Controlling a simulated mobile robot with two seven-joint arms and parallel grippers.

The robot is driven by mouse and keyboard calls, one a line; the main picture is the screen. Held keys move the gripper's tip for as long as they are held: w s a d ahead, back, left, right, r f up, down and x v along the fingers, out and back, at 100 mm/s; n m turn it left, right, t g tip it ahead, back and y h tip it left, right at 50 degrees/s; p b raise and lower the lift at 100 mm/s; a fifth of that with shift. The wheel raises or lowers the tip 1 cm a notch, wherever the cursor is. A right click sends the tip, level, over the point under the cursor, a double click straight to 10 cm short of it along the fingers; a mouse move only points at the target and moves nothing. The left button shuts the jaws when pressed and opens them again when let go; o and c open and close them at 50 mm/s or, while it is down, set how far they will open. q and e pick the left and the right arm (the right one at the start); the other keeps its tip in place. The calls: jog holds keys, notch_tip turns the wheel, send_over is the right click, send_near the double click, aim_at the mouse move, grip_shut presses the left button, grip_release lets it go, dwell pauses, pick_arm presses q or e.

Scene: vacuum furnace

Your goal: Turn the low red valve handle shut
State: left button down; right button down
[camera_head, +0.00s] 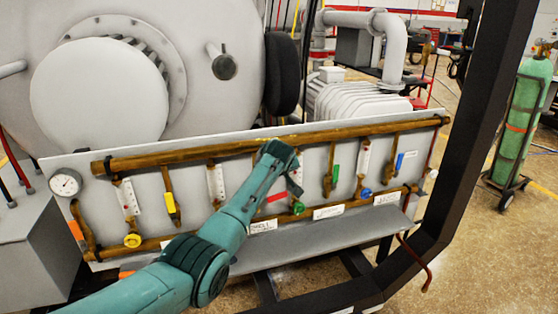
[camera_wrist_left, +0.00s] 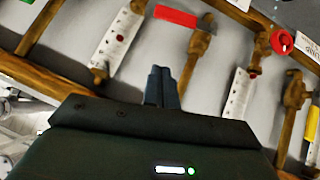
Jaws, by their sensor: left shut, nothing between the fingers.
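Two red controls show on the panel. A round red knob (camera_wrist_left: 281,41) sits low on a brass pipe, at the upper right of the left wrist view; I cannot make it out in the head view. A flat red lever (camera_head: 277,197) lies roughly crosswise on its brass valve, right of my forearm; it also shows at the top of the left wrist view (camera_wrist_left: 176,15). My left gripper (camera_wrist_left: 162,84) is shut and empty, in front of the panel, apart from the knob. In the head view its fingers (camera_head: 295,188) are near the red lever. My right gripper is not in view.
Yellow (camera_head: 132,240), green (camera_head: 298,208) and blue (camera_head: 366,193) knobs sit along the lower pipe (camera_head: 346,202). Yellow (camera_head: 170,202), green (camera_head: 335,174) and blue (camera_head: 399,162) levers hang above. A grey shelf (camera_head: 325,236) juts out below. A black frame post (camera_head: 478,110) stands right.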

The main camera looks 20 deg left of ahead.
pick_arm(q)
jog(key=v, duration=0.7)
jog(key=shift+s+r, duration=0.25)
jog(key=shift+r, duration=0.05)
jog(key=shift+d, duration=0.1)
jog(key=s+d+f+m+h, duration=0.1)
jog(key=s+f+m, duration=0.2)
jog(key=s+f, duration=0.6)
jog(key=s+f+m+h, duration=0.25)
jog(key=s+f, duration=0.35)
jog(key=f, duration=0.8)
jog(key=s+d+f+m+h, duration=0.1)
jog(key=s+d+f+m, duration=0.1)
jog(key=s, duration=1)
jog(key=s+d+f+m+t+h, duration=0.1)
jog(key=s+d+f+m, duration=0.1)
jog(key=s, duration=1.1)
jog(key=shift+f+m+t+h, duration=0.35)
jog(key=shift+f+m, duration=0.1)
jog(key=shift+m, duration=0.2)
jog(key=shift+s, duration=0.15)
